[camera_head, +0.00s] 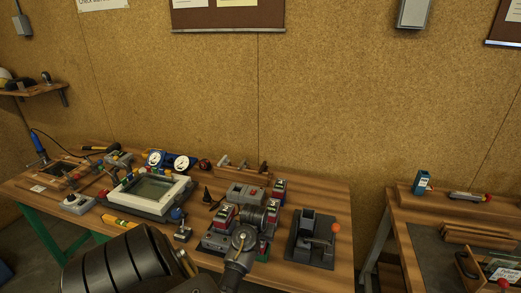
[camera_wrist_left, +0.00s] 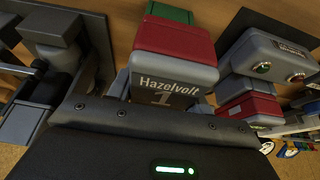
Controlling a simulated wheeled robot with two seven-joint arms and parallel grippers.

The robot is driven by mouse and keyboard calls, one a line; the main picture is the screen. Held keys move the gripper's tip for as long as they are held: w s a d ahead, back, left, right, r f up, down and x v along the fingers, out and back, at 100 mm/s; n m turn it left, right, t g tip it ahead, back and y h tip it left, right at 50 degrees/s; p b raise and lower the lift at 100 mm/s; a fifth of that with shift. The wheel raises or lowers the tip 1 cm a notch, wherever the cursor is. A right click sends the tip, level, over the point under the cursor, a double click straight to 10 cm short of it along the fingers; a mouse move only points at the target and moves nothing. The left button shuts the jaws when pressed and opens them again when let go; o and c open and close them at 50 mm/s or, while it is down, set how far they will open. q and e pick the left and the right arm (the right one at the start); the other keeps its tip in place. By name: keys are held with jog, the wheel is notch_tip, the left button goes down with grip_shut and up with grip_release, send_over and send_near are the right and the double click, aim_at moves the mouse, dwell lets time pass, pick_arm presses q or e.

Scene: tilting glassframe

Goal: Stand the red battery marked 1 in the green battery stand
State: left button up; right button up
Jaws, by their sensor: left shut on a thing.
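The red and grey battery marked "Hazelvolt 1" (camera_wrist_left: 172,75) stands out in front of my left gripper (camera_wrist_left: 155,112) in the left wrist view. The gripper is shut on it; its fingertips are largely hidden. A green part (camera_wrist_left: 169,12), which looks like the battery stand, shows just beyond the battery's red end. I cannot tell whether they touch. My right gripper is not in view.
Another red battery (camera_head: 279,187) stands behind, near a grey box (camera_head: 247,194). A dark device with an orange knob (camera_head: 311,240) stands to the right. A white-framed panel (camera_head: 153,189) lies left. The bench's front right corner is clear.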

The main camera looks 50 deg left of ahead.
pick_arm(q)
jog(key=shift+f+b, duration=0.45)
jog(key=shift+f, duration=0.7)
jog(key=o, duration=1.2)
jog(key=shift+o, duration=0.2)
jog(key=shift+f, duration=0.1)
jog(key=p+v, duration=0.2)
jog(key=shift+r, duration=0.4)
jog(key=v, duration=0.8)
jog(key=shift+s+d, duration=0.15)
jog(key=shift+d, duration=0.05)
